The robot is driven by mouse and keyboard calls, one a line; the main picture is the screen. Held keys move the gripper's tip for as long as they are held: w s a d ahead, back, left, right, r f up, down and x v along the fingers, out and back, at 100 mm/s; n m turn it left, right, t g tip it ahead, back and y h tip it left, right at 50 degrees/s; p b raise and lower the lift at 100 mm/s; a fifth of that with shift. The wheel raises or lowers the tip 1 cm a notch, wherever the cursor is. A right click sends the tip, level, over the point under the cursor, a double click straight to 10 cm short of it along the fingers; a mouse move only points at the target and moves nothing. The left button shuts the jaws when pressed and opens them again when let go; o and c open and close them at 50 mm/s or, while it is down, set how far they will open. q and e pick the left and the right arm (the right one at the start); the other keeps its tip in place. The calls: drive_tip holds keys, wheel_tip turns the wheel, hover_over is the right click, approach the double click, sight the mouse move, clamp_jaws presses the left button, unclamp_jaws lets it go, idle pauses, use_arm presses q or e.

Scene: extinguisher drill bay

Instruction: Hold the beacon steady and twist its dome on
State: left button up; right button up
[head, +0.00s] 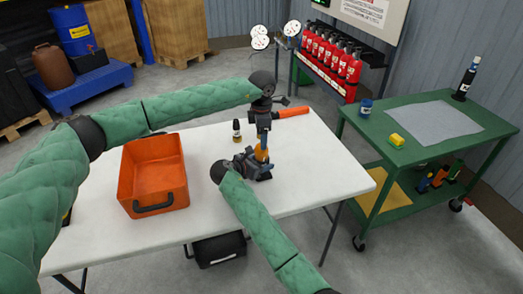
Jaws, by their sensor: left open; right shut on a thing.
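The beacon (261,154) appears as a narrow amber and blue upright shape on the white table, with a dark part at its foot. My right gripper (256,162) is shut on it from the left, low down, and hides part of it. My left gripper (263,126) is open directly above the beacon, pointing down. I cannot tell whether its fingers touch the top, or whether the amber part is the dome seated on the body.
An orange tray (125,185) stands on the left of the white table (205,205). A small dark bottle (237,132) stands left of the grippers. A green cart (400,168) is to the right. The front table area is clear.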

use_arm(q)
wheel_tip(320, 180, down, 7)
idle(0.3)
drive_tip(key=shift+w, duration=0.1)
drive_tip(key=c, duration=1)
